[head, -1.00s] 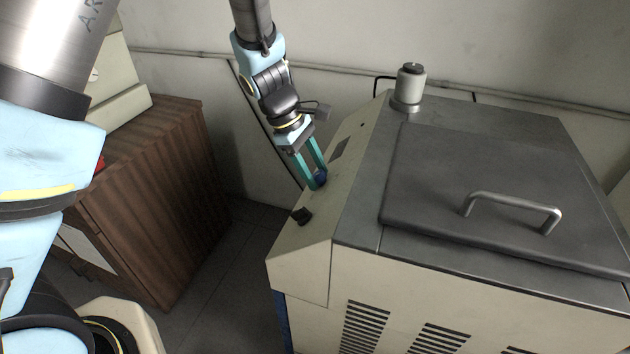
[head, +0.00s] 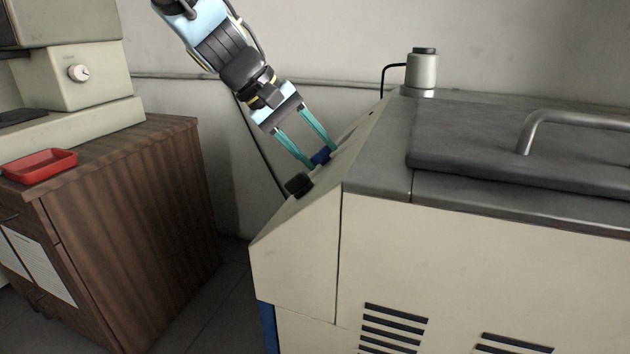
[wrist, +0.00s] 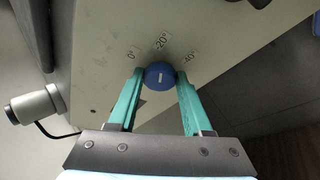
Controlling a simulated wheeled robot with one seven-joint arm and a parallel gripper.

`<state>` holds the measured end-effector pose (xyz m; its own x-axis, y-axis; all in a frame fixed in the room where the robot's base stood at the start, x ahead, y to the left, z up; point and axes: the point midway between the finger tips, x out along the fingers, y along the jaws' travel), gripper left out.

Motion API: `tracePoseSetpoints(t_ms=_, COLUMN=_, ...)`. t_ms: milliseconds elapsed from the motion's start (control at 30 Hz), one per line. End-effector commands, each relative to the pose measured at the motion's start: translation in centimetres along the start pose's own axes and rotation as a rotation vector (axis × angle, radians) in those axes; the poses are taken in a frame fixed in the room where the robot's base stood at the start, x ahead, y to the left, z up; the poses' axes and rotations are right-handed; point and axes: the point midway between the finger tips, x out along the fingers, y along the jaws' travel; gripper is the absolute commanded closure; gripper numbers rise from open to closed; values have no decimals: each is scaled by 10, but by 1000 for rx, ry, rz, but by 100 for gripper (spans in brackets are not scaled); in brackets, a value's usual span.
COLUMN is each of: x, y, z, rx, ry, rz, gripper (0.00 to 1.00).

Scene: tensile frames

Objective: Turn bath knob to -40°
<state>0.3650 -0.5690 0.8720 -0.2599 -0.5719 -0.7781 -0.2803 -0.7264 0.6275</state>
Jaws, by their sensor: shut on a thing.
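The blue bath knob (wrist: 159,78) sits on the cream sloped panel (wrist: 95,80) of the bath. Its white line stands upright in the wrist view and points at the -20° label (wrist: 161,42). The 0° label (wrist: 133,54) is to the left and the -40° label (wrist: 189,54) to the right. My gripper (wrist: 160,74) is shut on the blue knob, one teal finger on each side.
A black knob (head: 298,184) sits on the same panel, nearer the front. The grey bath lid (head: 465,140) with its handle is to the right. A cylindrical fitting (head: 422,72) stands at the back. A wooden cabinet (head: 130,230) with a red tray (head: 40,164) is to the left.

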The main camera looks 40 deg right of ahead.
Motion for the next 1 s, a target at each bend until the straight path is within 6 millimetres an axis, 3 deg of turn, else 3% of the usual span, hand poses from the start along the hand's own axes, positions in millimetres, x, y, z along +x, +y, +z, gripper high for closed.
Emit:
tracePoseSetpoints(t_ms=33, x=9, y=-9, z=-1, rx=39, ry=3, rz=18, gripper=100)
tracePoseSetpoints(t_ms=1000, x=6, y=-11, z=-3, rx=808, ry=-2, rz=336, gripper=100)
